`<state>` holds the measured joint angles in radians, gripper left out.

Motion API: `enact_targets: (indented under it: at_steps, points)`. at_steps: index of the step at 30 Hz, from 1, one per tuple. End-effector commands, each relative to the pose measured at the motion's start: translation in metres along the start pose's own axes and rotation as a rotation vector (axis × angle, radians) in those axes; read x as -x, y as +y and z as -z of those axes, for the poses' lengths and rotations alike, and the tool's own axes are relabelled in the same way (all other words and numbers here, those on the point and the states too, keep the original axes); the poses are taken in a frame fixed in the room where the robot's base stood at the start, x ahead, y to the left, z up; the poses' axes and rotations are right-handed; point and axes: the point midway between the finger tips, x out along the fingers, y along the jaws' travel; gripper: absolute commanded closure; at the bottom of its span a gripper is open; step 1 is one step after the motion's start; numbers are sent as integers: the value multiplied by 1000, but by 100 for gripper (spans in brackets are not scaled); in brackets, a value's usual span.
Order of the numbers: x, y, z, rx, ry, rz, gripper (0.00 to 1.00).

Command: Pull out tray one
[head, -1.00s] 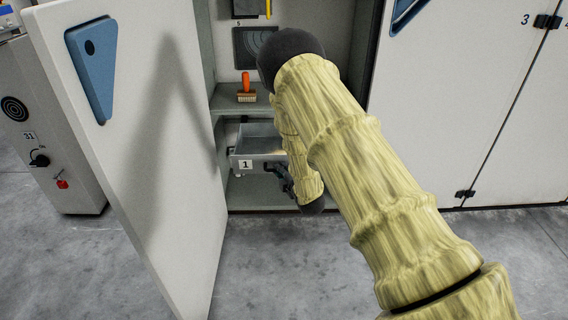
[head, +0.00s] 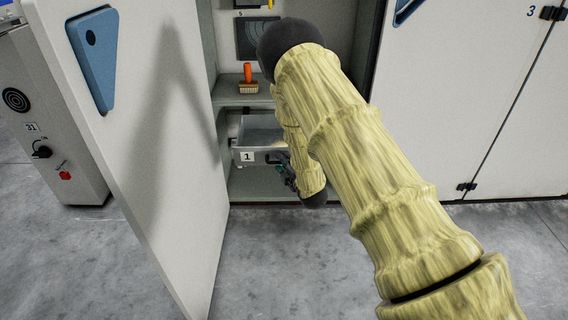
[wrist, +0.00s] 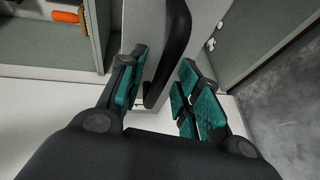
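Tray one is a grey metal tray (head: 271,157) with a white label "1" on its front. It sits in the lower part of the open cabinet, and my arm hides its right part. In the wrist view its dark curved handle (wrist: 172,45) runs between the fingers of my gripper (wrist: 163,72). The fingers, with green pads, are apart, one on each side of the handle. A gap shows between the handle and the right finger. In the head view my gripper (head: 286,170) is at the tray's front, small and partly hidden.
The open cabinet door (head: 150,150) stands to the left of the tray. Closed doors (head: 465,90) are on the right, and a grey machine (head: 50,130) is at far left. Concrete floor is clear in front.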

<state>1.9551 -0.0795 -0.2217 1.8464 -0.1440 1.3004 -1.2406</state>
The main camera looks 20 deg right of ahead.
Motion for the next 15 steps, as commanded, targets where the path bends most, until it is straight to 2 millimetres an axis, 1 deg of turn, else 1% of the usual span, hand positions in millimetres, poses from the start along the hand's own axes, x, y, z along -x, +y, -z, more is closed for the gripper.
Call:
enact_targets:
  at_steps: [5, 15]
  points:
    - [22, 0, 0, 1, -1, 2, 67]
    - [83, -1, 0, 0, 0, 2, 67]
